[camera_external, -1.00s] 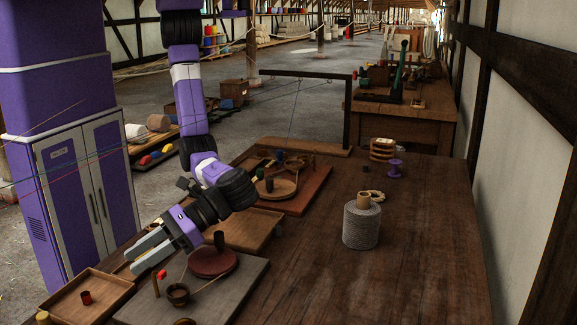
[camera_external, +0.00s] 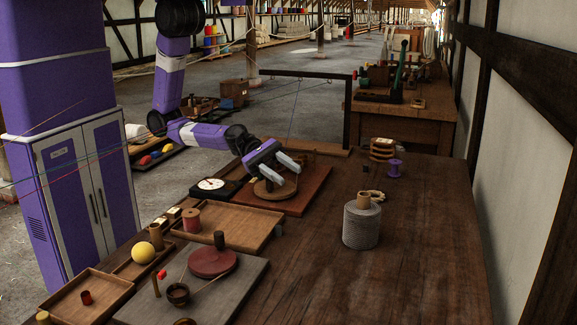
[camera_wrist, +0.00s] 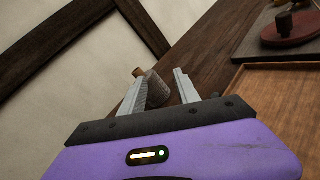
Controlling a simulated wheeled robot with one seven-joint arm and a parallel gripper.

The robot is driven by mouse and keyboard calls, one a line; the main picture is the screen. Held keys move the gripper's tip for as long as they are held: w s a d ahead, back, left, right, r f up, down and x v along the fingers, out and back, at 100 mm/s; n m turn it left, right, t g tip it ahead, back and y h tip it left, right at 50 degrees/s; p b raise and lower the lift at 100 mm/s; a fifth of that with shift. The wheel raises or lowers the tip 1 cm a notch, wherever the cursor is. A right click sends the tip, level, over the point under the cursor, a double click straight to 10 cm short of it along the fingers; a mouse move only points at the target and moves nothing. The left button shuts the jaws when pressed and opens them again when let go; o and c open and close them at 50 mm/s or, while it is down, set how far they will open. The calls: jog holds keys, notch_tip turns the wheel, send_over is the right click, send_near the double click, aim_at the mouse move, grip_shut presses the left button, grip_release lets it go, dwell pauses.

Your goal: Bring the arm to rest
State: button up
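My arm reaches in from the left in the external view, bent at the elbow. My gripper (camera_external: 284,171) is above the reddish-brown board with the round wooden disc (camera_external: 274,187), pointing to the right. In the wrist view my gripper (camera_wrist: 160,82) has its two fingers well apart, with nothing held between them. The grey wound spool (camera_wrist: 155,90) shows beyond the fingers, apart from them. Part of the board is hidden behind my gripper.
The grey spool (camera_external: 361,226) stands on the table (camera_external: 400,270), with a purple spool (camera_external: 394,168) farther back. A dark frame (camera_external: 347,110) stands behind. A wooden tray (camera_external: 235,222), a yellow ball (camera_external: 143,252) and a red turntable (camera_external: 212,262) are nearer. The table's right side is mostly clear.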

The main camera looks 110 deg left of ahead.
jog(key=s+a+r+m+t+y+b, duration=0.1)
jog(key=s+a+r+y, duration=0.1)
jog(key=s+a+y, duration=0.45)
jog(key=s+a+r+m+t+y, duration=0.1)
jog(key=s+a+m+t, duration=0.15)
jog(key=a, duration=0.75)
jog(key=s+f+m+g+y+b, duration=0.2)
jog(key=s+m, duration=1.2)
jog(key=m, duration=0.7)
jog(key=shift+s+d+g, duration=0.25)
jog(key=shift+s+g, duration=0.05)
jog(key=shift+g, duration=0.05)
